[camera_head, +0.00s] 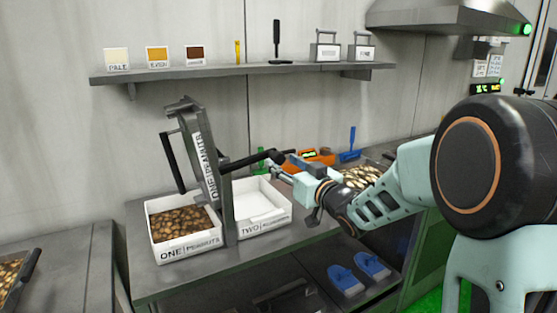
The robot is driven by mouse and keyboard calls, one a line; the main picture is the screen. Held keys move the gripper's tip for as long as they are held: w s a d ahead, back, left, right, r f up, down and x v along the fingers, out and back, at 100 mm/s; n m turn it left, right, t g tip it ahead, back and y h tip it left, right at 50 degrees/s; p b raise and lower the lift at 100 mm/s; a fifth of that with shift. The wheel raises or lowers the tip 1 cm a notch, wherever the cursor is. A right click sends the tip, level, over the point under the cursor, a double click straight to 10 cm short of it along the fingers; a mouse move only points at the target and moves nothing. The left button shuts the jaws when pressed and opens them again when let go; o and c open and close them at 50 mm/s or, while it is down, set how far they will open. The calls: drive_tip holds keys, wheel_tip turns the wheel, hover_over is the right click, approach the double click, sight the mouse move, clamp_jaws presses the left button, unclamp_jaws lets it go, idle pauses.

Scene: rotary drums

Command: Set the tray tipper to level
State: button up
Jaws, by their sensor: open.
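The tray tipper (203,165) stands on the bench, a dark grey frame with a white lettered plate, tilted steeply with its upper end to the left. A black bar handle (173,163) is on its left side. A dark lever (248,160) reaches right from its post and ends in a black knob (277,157). My gripper (285,165) is open, close to the knob end. I cannot tell whether it touches the lever or surrounds it. Below the tipper are the white bin ONE (190,250), holding brown pieces, and the white bin TWO (262,222), which looks empty.
A wall shelf (240,74) with colour cards, a black stand and two handled weights is above. An orange scale (318,158), a blue-handled tool (350,147) and a tray of pale pieces (365,177) lie behind my arm. Blue scoops (345,279) sit on the lower shelf.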

sight(280, 161)
drive_tip(key=shift+x, duration=1.65)
clamp_jaws()
